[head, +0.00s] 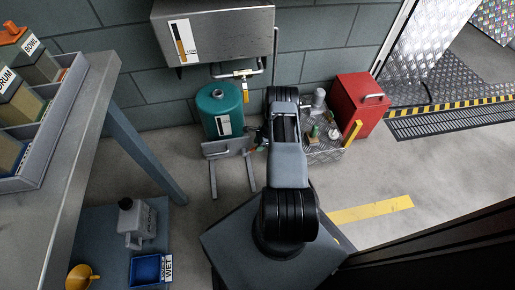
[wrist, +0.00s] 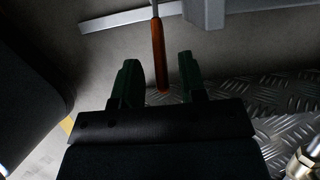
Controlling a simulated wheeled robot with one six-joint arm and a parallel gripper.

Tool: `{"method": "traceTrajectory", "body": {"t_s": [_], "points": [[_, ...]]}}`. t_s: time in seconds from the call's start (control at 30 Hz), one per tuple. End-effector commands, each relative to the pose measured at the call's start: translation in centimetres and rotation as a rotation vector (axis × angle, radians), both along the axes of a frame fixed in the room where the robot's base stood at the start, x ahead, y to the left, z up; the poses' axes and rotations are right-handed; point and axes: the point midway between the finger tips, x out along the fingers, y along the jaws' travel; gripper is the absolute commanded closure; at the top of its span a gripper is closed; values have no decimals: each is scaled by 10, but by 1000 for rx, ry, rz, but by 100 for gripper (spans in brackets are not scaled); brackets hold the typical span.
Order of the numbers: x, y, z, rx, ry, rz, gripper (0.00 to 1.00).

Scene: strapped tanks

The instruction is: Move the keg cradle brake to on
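The teal keg (head: 220,108) stands upright in its grey cradle (head: 228,147), against the wall, in the head view. An orange-brown lever grip on a thin rod, which looks like the brake handle (wrist: 158,45), shows in the wrist view. My gripper (wrist: 158,62) is open, with its two green fingers on either side of the grip in the picture. A gap shows on both sides, and I cannot tell whether the grip is at finger depth. In the head view my arm hides much of this spot, and the brake's setting cannot be read.
A diamond-plate tray (head: 325,152) with bottles and a red canister (head: 357,104) stand right of the cradle. A steel box (head: 215,32) and a yellow-handled valve (head: 243,73) are above. A workbench (head: 85,110) is at left. Open floor lies in front.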

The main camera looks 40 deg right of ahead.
Motion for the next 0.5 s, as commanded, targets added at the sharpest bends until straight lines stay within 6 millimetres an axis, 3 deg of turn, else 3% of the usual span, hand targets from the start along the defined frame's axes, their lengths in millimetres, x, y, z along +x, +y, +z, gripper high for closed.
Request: {"method": "traceTrajectory", "body": {"t_s": [0.13, 0.5], "points": [[2, 4, -12, 0, 0, 1, 62], [3, 5, -15, 0, -1, 0, 62]]}}
